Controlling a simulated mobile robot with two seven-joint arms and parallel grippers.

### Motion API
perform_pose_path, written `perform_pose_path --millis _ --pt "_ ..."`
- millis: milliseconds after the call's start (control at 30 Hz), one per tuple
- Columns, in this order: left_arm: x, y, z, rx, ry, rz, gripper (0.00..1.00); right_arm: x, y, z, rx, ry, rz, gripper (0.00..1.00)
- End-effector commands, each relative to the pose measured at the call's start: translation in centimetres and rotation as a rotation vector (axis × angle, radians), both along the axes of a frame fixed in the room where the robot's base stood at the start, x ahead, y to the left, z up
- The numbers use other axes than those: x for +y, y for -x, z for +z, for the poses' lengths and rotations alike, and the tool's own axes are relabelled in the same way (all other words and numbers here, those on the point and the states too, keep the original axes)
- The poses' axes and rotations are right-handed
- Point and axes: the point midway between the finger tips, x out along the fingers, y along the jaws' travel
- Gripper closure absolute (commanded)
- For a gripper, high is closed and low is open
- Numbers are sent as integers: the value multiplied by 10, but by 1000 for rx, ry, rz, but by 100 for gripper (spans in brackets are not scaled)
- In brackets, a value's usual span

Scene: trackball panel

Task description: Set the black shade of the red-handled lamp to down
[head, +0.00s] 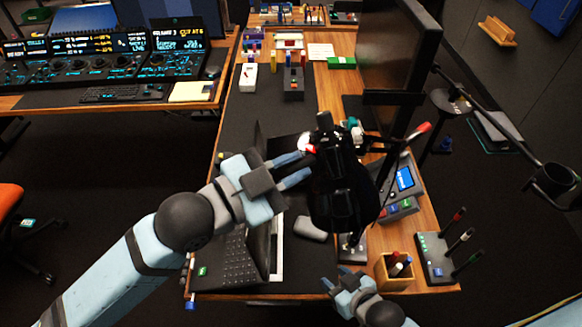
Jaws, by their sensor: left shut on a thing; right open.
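A black lamp shade (343,195) hangs over the middle of the desk, in front of the monitor stand. A red and white piece (308,146) shows at its upper left. My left gripper (311,163) reaches in from the left and is shut at the shade's left side; the exact contact is hidden against the black shape. A thin rod with a red tip (423,128) rises to the right of the shade. My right gripper (340,282) is open and empty, low in front of the shade, near the desk's front edge.
A wooden pen holder (396,271) and a panel with upright sticks (437,260) stand at the right. A second black lamp (556,180) hangs at far right. A monitor (398,50) stands behind.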

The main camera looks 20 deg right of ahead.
Motion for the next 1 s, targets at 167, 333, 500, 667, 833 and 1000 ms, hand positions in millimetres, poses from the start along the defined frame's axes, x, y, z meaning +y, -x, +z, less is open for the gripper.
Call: perform_pose_path --millis 167,333,500,667,833,1000 --pt "0 1 2 -88 -23 0 100 -1 0 -3 -1 2 -1 56" --pt "-1 2 2 -166 -46 -1 100 -1 0 -4 -2 2 -2 56" --pt "-1 4 3 -233 -67 0 100 -1 -1 -4 -3 2 -2 56" --pt "-1 5 4 -282 -80 0 100 -1 -1 -3 -4 1 -2 56" --pt "-2 6 4 -316 -88 -1 100 -1 -1 -3 -5 1 -2 56" --pt "-2 6 4 -334 -94 -1 100 -1 -1 -3 -5 0 -1 56"
